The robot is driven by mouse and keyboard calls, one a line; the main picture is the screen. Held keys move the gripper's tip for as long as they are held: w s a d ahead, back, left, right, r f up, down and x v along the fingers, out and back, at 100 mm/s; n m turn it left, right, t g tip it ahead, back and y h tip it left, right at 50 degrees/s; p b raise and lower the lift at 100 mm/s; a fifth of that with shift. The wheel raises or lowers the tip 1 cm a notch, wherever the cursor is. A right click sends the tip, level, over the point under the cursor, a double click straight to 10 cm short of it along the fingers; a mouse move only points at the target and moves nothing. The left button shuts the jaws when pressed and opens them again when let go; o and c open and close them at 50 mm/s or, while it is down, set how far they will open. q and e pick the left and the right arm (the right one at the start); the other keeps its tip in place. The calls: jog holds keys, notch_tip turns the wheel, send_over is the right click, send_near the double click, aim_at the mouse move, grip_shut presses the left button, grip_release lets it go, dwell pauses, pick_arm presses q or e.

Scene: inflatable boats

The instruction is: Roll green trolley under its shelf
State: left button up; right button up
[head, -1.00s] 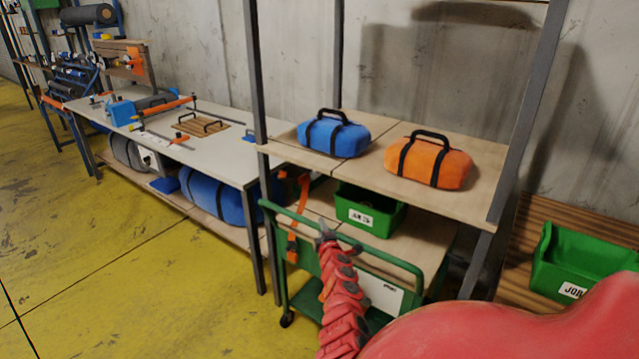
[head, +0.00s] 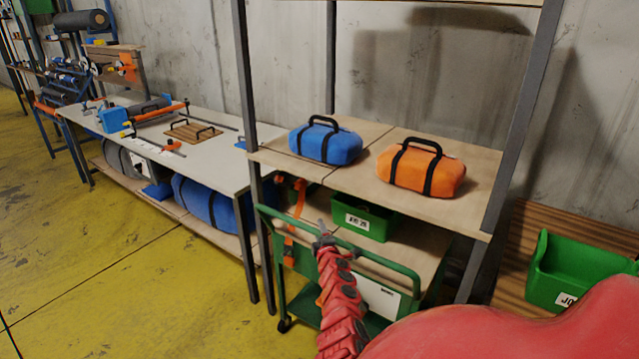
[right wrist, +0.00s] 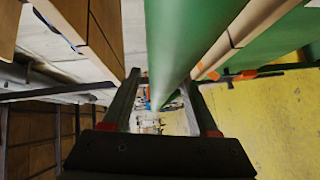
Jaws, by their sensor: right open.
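The green trolley (head: 402,268) stands at the front of the tall shelf rack, its back part below the wooden shelf board (head: 449,216). Its green tube handle runs along the near side. My right gripper (head: 322,232) is at this handle, at the end of my red arm. In the right wrist view its two fingers (right wrist: 160,92) are apart, and the green handle tube (right wrist: 190,45) runs close to them and partly between them. I cannot tell whether they touch it. My left gripper is not in view.
A blue bag (head: 325,144) and an orange bag (head: 427,172) lie on the shelf board. A green bin (head: 364,222) sits beneath it. Another green bin (head: 573,268) stands at right. A workbench (head: 205,154) is at left. The yellow floor (head: 110,270) in front is clear.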

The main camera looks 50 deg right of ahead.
jog(key=shift+a, duration=0.15)
jog(key=shift+s+a, duration=0.15)
jog(key=shift+s, duration=0.35)
jog(key=shift+s+a+r+p, duration=0.15)
jog(key=shift+a+r+p, duration=0.05)
jog(key=shift+a+p, duration=0.1)
jog(key=v, duration=1.5)
jog(key=shift+s+a, duration=0.2)
jog(key=shift+a, duration=0.05)
